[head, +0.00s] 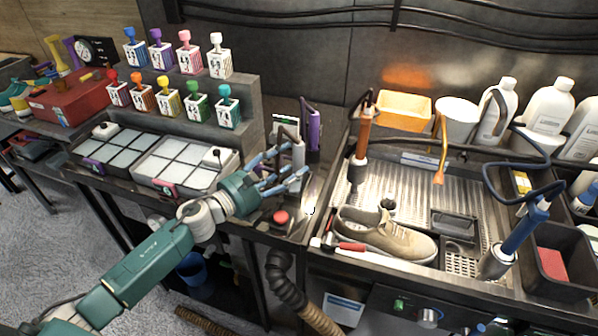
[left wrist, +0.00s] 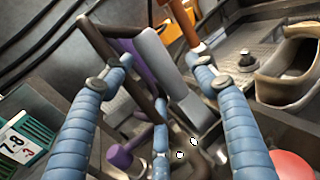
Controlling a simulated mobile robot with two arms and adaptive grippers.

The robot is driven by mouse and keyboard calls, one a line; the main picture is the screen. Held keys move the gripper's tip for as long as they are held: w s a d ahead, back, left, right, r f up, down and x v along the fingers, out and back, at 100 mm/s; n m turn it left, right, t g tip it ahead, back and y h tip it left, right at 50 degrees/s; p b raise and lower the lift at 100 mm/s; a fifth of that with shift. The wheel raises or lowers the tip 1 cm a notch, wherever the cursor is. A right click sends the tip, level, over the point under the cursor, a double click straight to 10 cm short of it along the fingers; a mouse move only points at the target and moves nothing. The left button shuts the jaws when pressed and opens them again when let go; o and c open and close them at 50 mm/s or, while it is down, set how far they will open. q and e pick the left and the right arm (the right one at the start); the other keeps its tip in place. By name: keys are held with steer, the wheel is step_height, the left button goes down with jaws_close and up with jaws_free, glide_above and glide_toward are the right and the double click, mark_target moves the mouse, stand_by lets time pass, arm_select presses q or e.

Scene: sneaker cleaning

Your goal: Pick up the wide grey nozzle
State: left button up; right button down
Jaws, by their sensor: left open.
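The wide grey nozzle (head: 299,152) stands in a dark holder at the right end of the left bench. In the left wrist view the grey nozzle (left wrist: 166,62) shows as a pale flat piece, tilted, between my fingers. My left gripper (head: 290,168) is open, its blue fingers spread close around the nozzle; I cannot tell whether they touch it. The left gripper (left wrist: 155,80) also shows large in the wrist view. A purple nozzle (head: 314,132) stands right beside the grey one. My right gripper is out of view.
A red button (head: 281,217) sits below my left gripper. A metal sink tray (head: 420,185) with a beige sneaker (head: 385,235) lies to the right. An orange-handled tool (head: 363,135) stands between. Trays of pads (head: 185,160) and coloured stamps are left.

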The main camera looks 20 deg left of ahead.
mark_target(297, 157)
arm_select(q)
steer(key=shift+w+d+r+p, duration=0.2)
steer(key=shift+w+d, duration=0.1)
steer(key=shift+w, duration=0.3)
steer(key=shift+w+d+r+p, duration=0.2)
steer(key=shift+w+d, duration=0.1)
steer(key=shift+w, duration=0.25)
steer(key=shift+w+d+f, duration=0.2)
steer(key=shift+w+d, duration=0.05)
steer(key=shift+w, duration=0.15)
steer(key=shift+s, duration=0.1)
jaws_close()
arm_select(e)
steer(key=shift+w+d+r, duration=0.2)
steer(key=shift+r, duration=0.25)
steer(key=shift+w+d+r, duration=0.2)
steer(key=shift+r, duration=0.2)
